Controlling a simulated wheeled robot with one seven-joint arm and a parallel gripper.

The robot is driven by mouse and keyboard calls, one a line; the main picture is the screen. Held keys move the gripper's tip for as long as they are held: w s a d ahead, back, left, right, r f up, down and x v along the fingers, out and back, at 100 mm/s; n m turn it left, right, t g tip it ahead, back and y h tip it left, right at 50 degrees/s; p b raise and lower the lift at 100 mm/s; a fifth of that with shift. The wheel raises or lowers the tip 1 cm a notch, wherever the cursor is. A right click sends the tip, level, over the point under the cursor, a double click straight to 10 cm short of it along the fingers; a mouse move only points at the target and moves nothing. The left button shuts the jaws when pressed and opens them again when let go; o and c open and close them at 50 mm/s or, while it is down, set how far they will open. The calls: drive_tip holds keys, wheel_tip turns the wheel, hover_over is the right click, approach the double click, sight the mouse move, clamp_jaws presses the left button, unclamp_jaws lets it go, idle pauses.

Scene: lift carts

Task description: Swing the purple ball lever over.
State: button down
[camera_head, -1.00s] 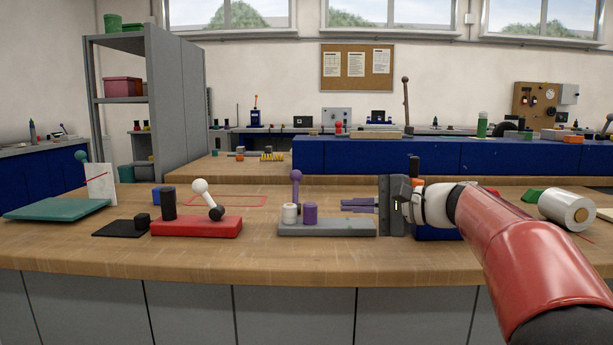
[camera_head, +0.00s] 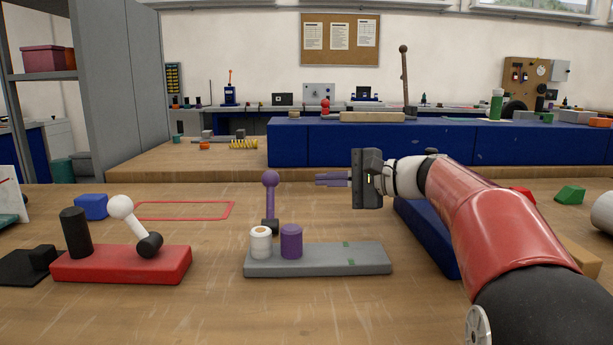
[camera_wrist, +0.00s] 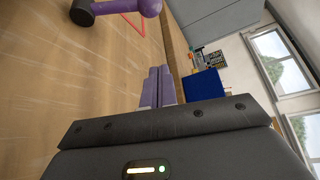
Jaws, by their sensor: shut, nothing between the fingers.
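The purple ball lever (camera_head: 270,197) stands nearly upright from a dark pivot at the back of a grey base (camera_head: 335,262) in the head view. A white cylinder (camera_head: 261,243) and a purple cylinder (camera_head: 291,241) stand on the base's left part, in front of the lever. My gripper (camera_head: 318,180) points left, just right of the purple ball at about its height, with a gap between them. Its purple fingers are together and empty. In the wrist view the lever (camera_wrist: 118,8) lies at the top left edge, apart from the fingertips (camera_wrist: 160,72).
A red base (camera_head: 120,265) with a white ball lever and a black cylinder stands to the left. A blue box (camera_head: 92,206) and a red outline (camera_head: 185,211) lie behind it. A blue block (camera_head: 425,235) sits under my arm. Bench space right of the lever is clear.

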sight(270, 199)
drive_tip(key=p+x, duration=0.1)
drive_tip(key=x, duration=0.7)
drive_tip(key=shift+a, duration=0.35)
drive_tip(key=s, duration=0.1)
drive_tip(key=s+a+r, duration=0.1)
drive_tip(key=shift+s, duration=0.3)
drive_tip(key=shift+s+a, duration=0.15)
drive_tip(key=shift+s, duration=0.25)
drive_tip(key=shift+s+f+b, duration=0.1)
drive_tip(key=shift+b, duration=0.55)
